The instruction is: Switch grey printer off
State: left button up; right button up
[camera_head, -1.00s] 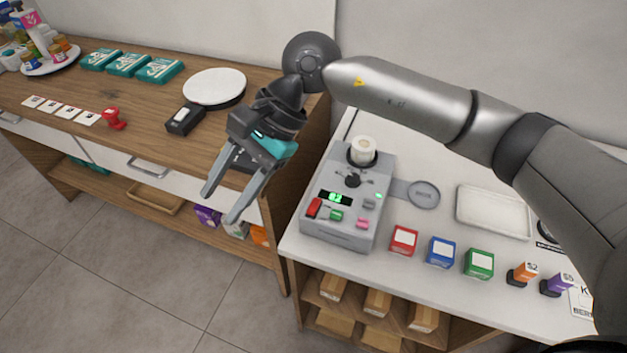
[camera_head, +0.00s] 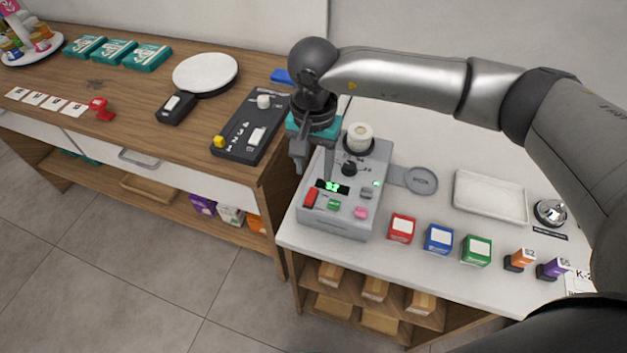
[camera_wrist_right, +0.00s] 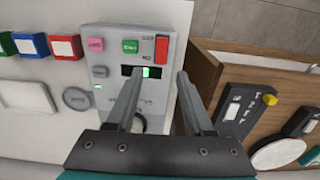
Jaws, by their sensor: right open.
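The grey printer (camera_head: 352,222) stands on the white counter, with a lit green display (camera_head: 333,187), a red switch (camera_head: 311,197), a green button (camera_head: 334,204) and a pink button (camera_head: 361,212). A white round piece (camera_head: 359,133) sits at its back. My right gripper (camera_head: 312,170) is open and empty above the printer's left side. In the right wrist view its fingers (camera_wrist_right: 161,76) are spread, pointing toward the printer's display and edge, with the red switch (camera_wrist_right: 162,48) beyond the tips. Contact cannot be told. My left gripper is not in view.
A dark control box (camera_head: 245,130) with a yellow button lies on the wooden counter (camera_head: 140,90) to the left. Red, blue and green boxes (camera_head: 438,238) stand right of the printer, before a white tray (camera_head: 490,197). A gap separates the counters.

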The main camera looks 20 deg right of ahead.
aim_at(314, 190)
jog(key=shift+f, duration=2.8)
jog(key=shift+c, duration=0.4)
grip_shut()
